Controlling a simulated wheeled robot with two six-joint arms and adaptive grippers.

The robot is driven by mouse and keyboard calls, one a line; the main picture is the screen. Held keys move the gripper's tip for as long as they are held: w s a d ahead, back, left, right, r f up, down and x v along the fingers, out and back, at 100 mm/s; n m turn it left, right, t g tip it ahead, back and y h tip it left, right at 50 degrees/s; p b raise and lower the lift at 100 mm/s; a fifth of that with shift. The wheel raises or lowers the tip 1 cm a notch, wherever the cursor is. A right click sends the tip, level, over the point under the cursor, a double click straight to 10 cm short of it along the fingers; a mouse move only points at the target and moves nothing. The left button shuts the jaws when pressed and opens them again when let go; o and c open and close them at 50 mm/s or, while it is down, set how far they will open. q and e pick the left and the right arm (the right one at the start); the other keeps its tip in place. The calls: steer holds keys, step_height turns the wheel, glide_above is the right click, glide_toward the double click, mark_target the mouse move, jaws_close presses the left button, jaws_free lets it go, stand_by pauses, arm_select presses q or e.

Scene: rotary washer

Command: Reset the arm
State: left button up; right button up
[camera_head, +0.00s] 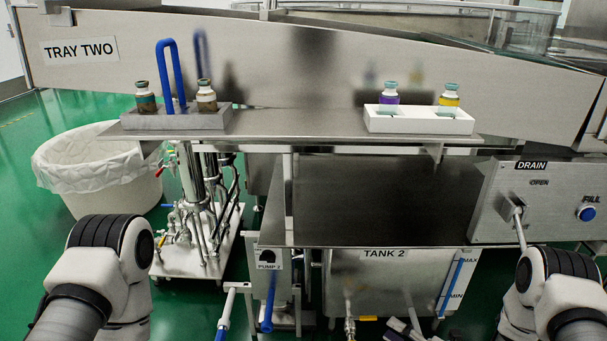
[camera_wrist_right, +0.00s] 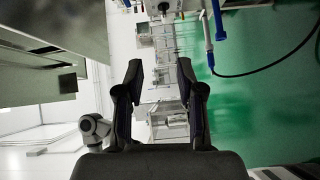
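My right gripper (camera_wrist_right: 160,78) shows in the right wrist view with its two black fingers apart and nothing between them. It is open, over blurred white and metal equipment farther off. In the head view my right arm (camera_head: 560,285) comes in at the lower right, in front of the drain panel's lower edge, and its fingers cannot be made out there. My left arm (camera_head: 105,270) is bent at the lower left of the head view. The left gripper is outside both views.
A metal shelf (camera_head: 290,128) carries a grey holder (camera_head: 178,121) with two vials and a blue handle, and a white holder (camera_head: 418,121) with two capped vials. The drain panel (camera_head: 540,200) is at right, a white bin (camera_head: 95,170) at left, Tank 2 (camera_head: 385,280) below.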

steer(key=s+a+r+m+g+h+p, duration=0.1)
steer(key=s+a+r+m+h+p, duration=0.15)
steer(key=r+p, duration=0.4)
steer(key=s+a+r+m+g+h+p, duration=0.1)
steer(key=r+m+p, duration=0.2)
steer(key=r+p, duration=0.35)
arm_select(q)
step_height(320, 180, up, 26)
steer(key=p, duration=0.8)
steer(key=shift+f, duration=0.25)
arm_select(e)
steer(key=s+d+r+m+g+h, duration=0.1)
steer(key=s+d+m+g+h, duration=0.1)
steer(key=s+m, duration=0.5)
steer(key=s+d+r+m+g+h, duration=0.1)
steer(key=s+d+m+g+h, duration=0.1)
steer(key=s+m+g+h, duration=0.2)
steer(key=s+d+r+m+g+h, duration=0.1)
steer(key=s+d+m+g+h, duration=0.2)
steer(key=s+m, duration=0.7)
steer(key=s+g, duration=0.1)
steer(key=s, duration=0.4)
